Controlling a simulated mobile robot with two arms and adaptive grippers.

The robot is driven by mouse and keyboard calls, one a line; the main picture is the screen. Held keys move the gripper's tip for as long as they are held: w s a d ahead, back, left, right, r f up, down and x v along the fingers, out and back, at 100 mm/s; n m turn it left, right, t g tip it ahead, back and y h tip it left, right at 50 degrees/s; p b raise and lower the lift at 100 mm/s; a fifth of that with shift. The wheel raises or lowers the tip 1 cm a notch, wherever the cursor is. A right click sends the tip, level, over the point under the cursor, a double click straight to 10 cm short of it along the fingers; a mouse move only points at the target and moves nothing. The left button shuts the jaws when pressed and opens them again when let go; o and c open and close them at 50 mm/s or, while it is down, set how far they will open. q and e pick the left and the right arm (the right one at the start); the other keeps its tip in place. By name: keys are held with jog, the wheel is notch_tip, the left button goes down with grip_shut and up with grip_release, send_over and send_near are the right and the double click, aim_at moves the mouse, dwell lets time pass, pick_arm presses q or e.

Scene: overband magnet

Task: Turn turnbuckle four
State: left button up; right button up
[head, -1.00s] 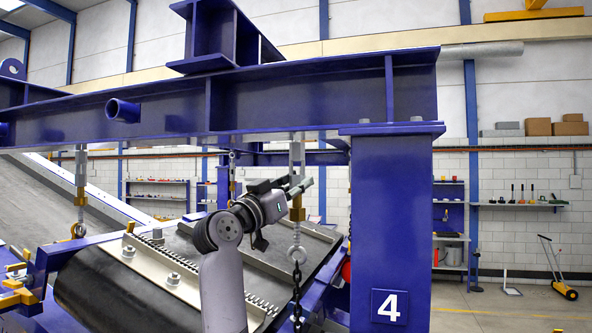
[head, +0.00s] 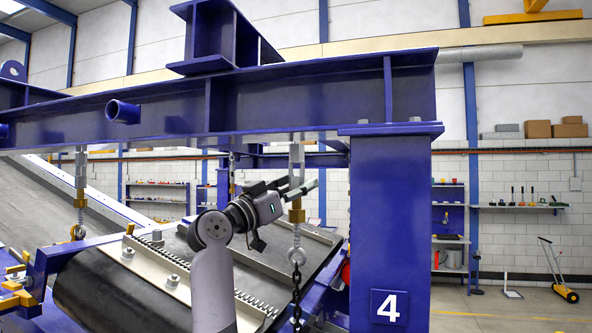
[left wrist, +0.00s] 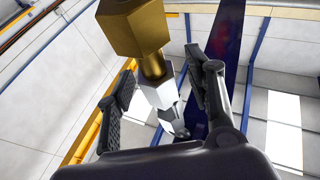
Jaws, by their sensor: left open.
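Turnbuckle four hangs from the blue beam beside the post marked 4. In the head view its brass nut (head: 296,214) sits below a grey upper part, with an eye and a dark chain underneath. My left gripper (head: 298,185) is at the turnbuckle, just above the brass nut, with its fingers open. In the left wrist view the left gripper (left wrist: 162,92) has one finger on each side of the turnbuckle's silver part, with gaps visible. The brass hexagonal nut (left wrist: 135,30) is large and close at the top. My right gripper is not in view.
The blue post (head: 390,220) with the 4 plate stands right of the turnbuckle. The blue beam (head: 260,100) runs above it. A belt conveyor with a black roller (head: 110,285) lies below. Another turnbuckle (head: 80,190) hangs at the left.

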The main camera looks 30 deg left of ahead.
pick_arm(q)
jog(key=shift+s+a+b, duration=0.2)
jog(key=shift+s+b, duration=0.35)
jog(key=shift+s, duration=0.45)
jog(key=s+a+b, duration=0.1)
jog(key=s+b, duration=0.1)
jog(key=s, duration=0.4)
jog(key=shift+a, duration=0.15)
jog(key=shift+w, duration=0.1)
jog(key=o, duration=0.6)
jog(key=shift+c, duration=0.2)
